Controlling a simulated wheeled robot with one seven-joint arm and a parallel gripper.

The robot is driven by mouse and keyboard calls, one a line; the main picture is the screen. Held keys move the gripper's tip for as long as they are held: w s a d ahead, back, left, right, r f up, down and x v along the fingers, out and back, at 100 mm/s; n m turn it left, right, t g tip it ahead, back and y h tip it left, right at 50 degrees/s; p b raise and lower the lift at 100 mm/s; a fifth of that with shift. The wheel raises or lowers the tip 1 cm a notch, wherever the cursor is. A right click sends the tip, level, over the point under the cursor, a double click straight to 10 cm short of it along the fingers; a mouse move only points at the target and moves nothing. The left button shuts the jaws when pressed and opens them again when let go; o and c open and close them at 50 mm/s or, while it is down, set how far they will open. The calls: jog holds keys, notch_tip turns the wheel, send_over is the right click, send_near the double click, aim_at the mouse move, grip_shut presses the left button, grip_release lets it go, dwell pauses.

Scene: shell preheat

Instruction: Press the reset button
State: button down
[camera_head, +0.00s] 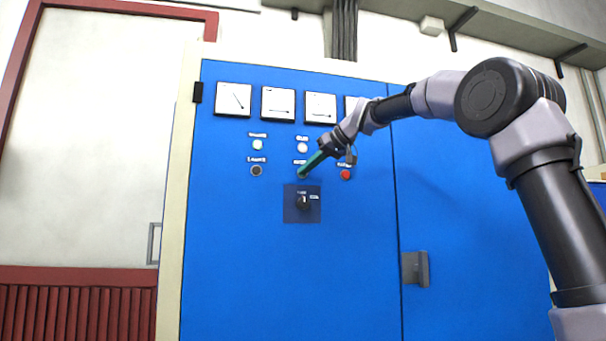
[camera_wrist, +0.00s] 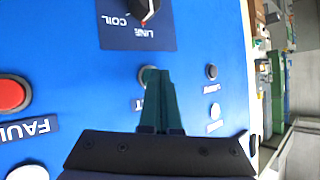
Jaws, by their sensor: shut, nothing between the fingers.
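The reset button (camera_wrist: 142,77) is a small round button on the blue cabinet front. In the wrist view it shows only in part, behind my fingertips, and most of its label is hidden by the fingers. My gripper (camera_wrist: 155,73) is shut and empty, its two green fingers together. In the head view my gripper (camera_head: 302,173) points down-left at the cabinet, its tips over the button's place between a dark button and the red fault button. I cannot tell whether the tips touch the button.
The red fault button (camera_head: 346,174) is close right of my fingertips, and the dark button (camera_head: 256,170) is farther left. A black rotary knob (camera_head: 303,203) sits just below. White lamps (camera_head: 257,145) and square meters (camera_head: 278,104) are above. A door handle (camera_head: 415,269) is lower right.

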jog(key=shift+s, duration=0.1)
jog(key=shift+s+d, duration=0.25)
jog(key=shift+s, duration=0.45)
jog(key=shift+s+d, duration=0.25)
jog(key=shift+s, duration=0.55)
jog(key=shift+s+d, duration=0.2)
jog(key=shift+s, duration=0.6)
jog(key=shift+s+d, duration=0.25)
jog(key=shift+s, duration=0.55)
jog(key=s+d+f+m+h, duration=0.4)
jog(key=s+d+f+m, duration=0.2)
jog(key=s+d+f, duration=0.6)
jog(key=s+d+f+m+h, duration=0.4)
jog(key=s+d+f+m, duration=0.2)
jog(key=s+d+f, duration=0.7)
notch_tip(320, 180, down, 6)
jog(key=shift+d+r, duration=0.1)
jog(key=shift+d, duration=0.25)
